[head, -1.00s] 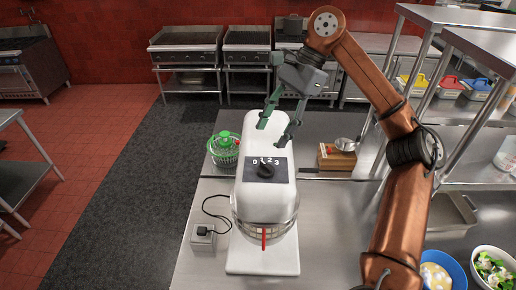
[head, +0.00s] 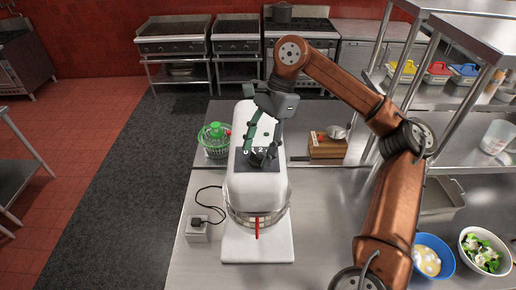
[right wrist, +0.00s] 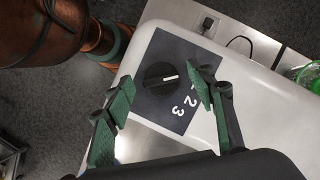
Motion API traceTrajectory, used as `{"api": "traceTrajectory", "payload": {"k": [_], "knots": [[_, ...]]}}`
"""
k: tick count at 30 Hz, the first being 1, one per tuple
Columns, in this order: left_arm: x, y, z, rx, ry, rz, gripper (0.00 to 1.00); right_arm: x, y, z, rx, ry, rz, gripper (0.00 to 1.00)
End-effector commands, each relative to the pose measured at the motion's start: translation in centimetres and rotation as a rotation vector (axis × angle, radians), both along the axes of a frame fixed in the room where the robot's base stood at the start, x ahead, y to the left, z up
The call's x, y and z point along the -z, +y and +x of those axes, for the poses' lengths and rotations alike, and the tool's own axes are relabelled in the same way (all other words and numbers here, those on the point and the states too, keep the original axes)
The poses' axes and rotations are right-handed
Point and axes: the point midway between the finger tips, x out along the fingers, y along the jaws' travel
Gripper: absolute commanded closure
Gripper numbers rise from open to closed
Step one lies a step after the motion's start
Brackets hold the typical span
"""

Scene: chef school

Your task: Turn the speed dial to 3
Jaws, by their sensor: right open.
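The speed dial (head: 263,161) is a black round knob on a dark panel on top of a white stand mixer (head: 257,190). In the right wrist view the dial (right wrist: 160,78) has a white pointer line facing right, toward numbers partly hidden by a finger. The 2 and 3 (right wrist: 176,111) are readable there. My right gripper (head: 262,146) is above the dial, pointing down. In the right wrist view its green-padded fingers (right wrist: 163,86) are open, one on each side of the dial, with visible gaps. Contact is not visible. My left gripper is out of view.
A green-lidded basket (head: 215,141) stands left behind the mixer, and a wooden box (head: 327,148) right behind it. A socket box (head: 198,230) with a black cord is at left. A blue bowl (head: 434,255) and a salad bowl (head: 484,252) are at right, below steel shelving.

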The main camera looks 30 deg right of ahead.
Motion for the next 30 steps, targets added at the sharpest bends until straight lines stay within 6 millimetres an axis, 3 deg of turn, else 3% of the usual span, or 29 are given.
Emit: {"api": "traceTrajectory", "payload": {"k": [19, 30], "knots": [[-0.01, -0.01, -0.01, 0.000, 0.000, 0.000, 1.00, -0.03, 0.00, 0.01, 0.000, 0.000, 0.000, 0.91], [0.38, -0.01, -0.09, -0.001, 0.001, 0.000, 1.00, 0.08, -0.02, -0.04, 0.062, 0.000, -0.001, 0.91]]}}
